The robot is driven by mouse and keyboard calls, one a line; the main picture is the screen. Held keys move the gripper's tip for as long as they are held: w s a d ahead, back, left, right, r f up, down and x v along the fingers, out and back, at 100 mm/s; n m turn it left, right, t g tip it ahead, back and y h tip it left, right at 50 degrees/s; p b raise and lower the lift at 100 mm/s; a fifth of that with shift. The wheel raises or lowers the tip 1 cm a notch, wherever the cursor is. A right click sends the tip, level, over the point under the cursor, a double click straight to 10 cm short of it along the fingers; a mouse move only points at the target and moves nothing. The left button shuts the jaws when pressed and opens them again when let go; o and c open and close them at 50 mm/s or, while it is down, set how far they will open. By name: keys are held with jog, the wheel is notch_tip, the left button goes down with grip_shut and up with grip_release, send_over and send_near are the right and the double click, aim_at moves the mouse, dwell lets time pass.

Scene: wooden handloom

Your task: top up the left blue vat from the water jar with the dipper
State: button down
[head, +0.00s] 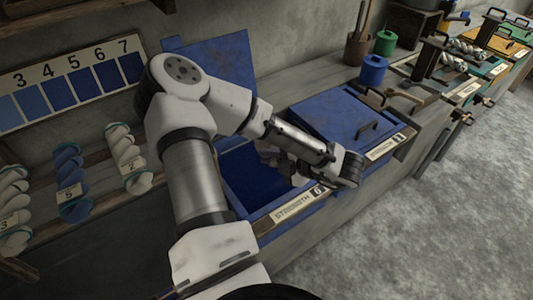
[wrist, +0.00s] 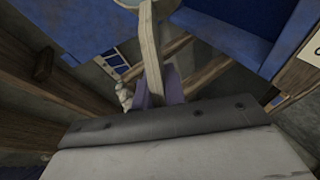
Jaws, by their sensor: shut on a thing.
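The left blue vat (head: 232,192) stands open in the head view, its blue lid (head: 215,62) raised behind it and a strength label on its front. My gripper (head: 272,155) is over the vat's opening, partly hidden by my arm. In the wrist view my gripper (wrist: 160,90) is shut on the wooden handle of the dipper (wrist: 152,50). The dipper's bowl (wrist: 132,3) shows at the top edge, mostly cut off, so I cannot tell its contents. Blue vat surfaces (wrist: 225,40) fill the upper right there. I cannot make out the water jar in either view.
A second blue vat with a shut lid (head: 343,118) and handle stands to the right. Yarn skeins (head: 72,182) and a numbered colour chart (head: 75,80) are at left. The floor (head: 430,200) is clear.

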jog(key=shift+s+d+f+m+t+y+b, duration=0.2)
jog(key=shift+f+m+t+y+b, duration=0.1)
jog(key=shift+f+m+t+b, duration=0.2)
jog(key=shift+s+d+f+m+t+y+b, duration=0.15)
jog(key=shift+f+m+t+y+b, duration=0.2)
jog(key=shift+t+b, duration=0.2)
jog(key=shift+s+d+f+m+t+y+b, duration=0.15)
jog(key=shift+f+m+t+y+b, duration=0.2)
jog(key=shift+m+t+y+b, duration=0.55)
jog(key=shift+n+h, duration=0.35)
jog(key=shift+s+g, duration=0.1)
jog(key=shift+g, duration=0.25)
